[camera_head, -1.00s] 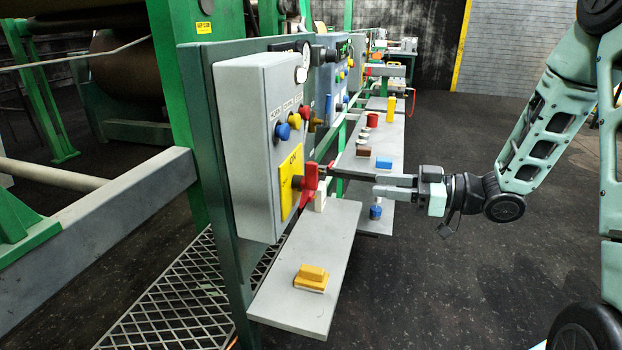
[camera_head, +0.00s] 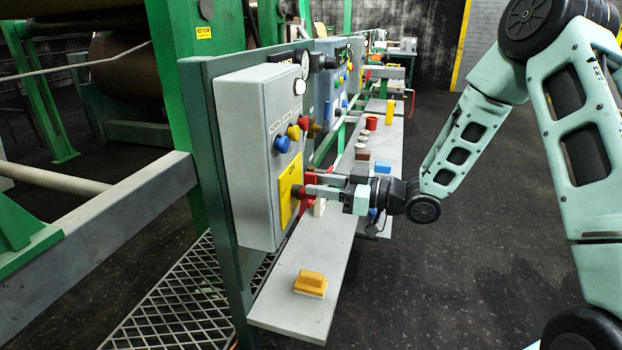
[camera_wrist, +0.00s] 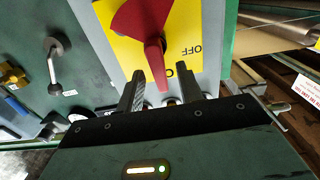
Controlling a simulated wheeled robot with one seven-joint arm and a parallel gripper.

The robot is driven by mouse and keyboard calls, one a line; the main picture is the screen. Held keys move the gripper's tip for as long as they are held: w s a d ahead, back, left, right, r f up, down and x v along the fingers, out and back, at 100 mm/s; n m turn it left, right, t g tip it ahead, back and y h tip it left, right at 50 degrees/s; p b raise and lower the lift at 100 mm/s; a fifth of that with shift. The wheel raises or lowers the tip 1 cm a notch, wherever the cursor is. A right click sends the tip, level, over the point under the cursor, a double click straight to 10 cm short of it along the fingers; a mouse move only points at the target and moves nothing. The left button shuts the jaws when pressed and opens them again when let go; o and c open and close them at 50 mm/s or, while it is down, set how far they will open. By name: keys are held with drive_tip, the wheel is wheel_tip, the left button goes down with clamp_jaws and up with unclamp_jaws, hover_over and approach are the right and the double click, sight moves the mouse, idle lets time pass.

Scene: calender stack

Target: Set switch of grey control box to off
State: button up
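The grey control box (camera_head: 243,150) stands at the left centre of the head view. Its yellow plate (camera_head: 287,190) carries a red rotary switch (camera_head: 309,180), partly hidden by my gripper (camera_head: 312,184). In the wrist view the red switch (camera_wrist: 140,22) has a long handle pointing down towards my gripper (camera_wrist: 160,90). The word OFF shows upside down on the yellow plate (camera_wrist: 190,30), right of the handle; another label is partly covered by the handle tip. My gripper is open, one finger on each side of the handle tip. I cannot tell whether they touch.
Blue, yellow and red buttons (camera_head: 293,132) sit above the switch. A grey shelf (camera_head: 300,265) below holds a yellow block (camera_head: 311,283). More blocks stand on a farther shelf (camera_head: 385,145).

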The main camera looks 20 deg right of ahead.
drive_tip(key=shift+x, duration=1.25)
clamp_jaws()
